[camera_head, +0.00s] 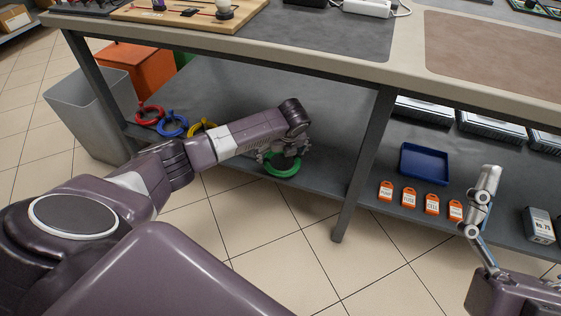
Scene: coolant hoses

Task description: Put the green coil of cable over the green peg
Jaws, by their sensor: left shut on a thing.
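The green coil of cable (283,170) is a ring at the front part of the lower shelf, under the workbench. My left gripper (275,154) is shut on the coil's upper side. The arm and gripper cover part of the ring. I cannot tell whether the coil touches the shelf or is held just above it. My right gripper (482,205) shows only partly at the lower right, away from the coil, and its opening cannot be judged. I cannot make out a green peg in this view.
Red (149,119), blue (173,130) and yellow (200,131) coils lie left on the lower shelf (325,165). A bench leg (363,165) stands right of the green coil. Beyond it are a blue tray (424,166) and several orange boxes (409,197). A grey bin (92,112) stands left.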

